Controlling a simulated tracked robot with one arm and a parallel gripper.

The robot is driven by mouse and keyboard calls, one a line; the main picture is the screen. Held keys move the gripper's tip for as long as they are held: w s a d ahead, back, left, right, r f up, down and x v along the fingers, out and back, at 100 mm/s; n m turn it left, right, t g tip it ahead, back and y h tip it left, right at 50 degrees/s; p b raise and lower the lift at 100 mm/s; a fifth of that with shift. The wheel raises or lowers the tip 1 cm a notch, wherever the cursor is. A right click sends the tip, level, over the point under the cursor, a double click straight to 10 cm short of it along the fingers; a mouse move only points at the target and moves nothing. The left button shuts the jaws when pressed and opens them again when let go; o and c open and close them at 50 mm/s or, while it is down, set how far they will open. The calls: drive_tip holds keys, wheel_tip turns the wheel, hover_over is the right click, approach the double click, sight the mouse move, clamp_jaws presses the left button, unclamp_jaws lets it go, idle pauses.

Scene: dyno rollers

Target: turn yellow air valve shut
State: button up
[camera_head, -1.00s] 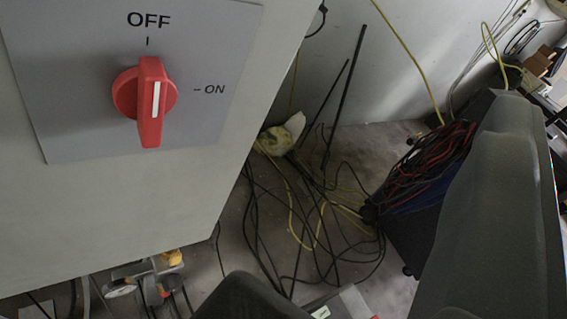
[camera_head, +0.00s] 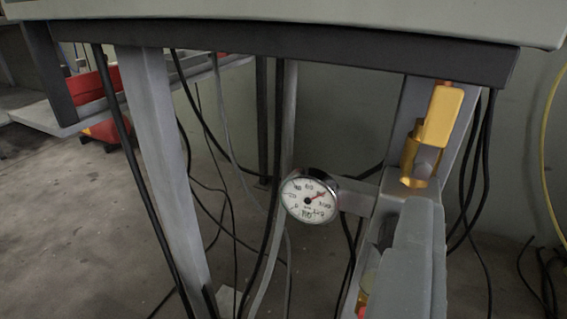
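The yellow air valve (camera_head: 440,116) is at the upper right, under the edge of a cabinet. Its flat yellow handle stands nearly upright in the picture, above a golden valve body (camera_head: 412,160). A round white pressure gauge (camera_head: 308,196) sits to its left at the end of a grey horizontal piece. A grey rounded shape (camera_head: 418,255) rises from the bottom edge just below the valve; it looks like part of my gripper. It appears apart from the handle, though depth is hard to judge. No pair of fingertips shows clearly, so the opening is hidden.
The dark lower frame (camera_head: 300,52) of the cabinet runs across the top. A grey leg (camera_head: 160,160) stands at left. Several black cables hang around the gauge and right of the valve. Red items (camera_head: 92,88) are at far left. Bare floor (camera_head: 70,230) lies at lower left.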

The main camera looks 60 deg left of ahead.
sight(444, 116)
drive_tip(key=shift+y, duration=0.3)
drive_tip(key=b+x, duration=0.1)
drive_tip(key=x, duration=0.3)
drive_tip(key=b+x, duration=0.1)
drive_tip(key=x, duration=0.4)
drive_tip(key=b+x, duration=0.1)
drive_tip(key=x, duration=0.4)
drive_tip(key=shift+s+a+f+b, duration=0.25)
drive_tip(key=shift+a+f+b, duration=0.15)
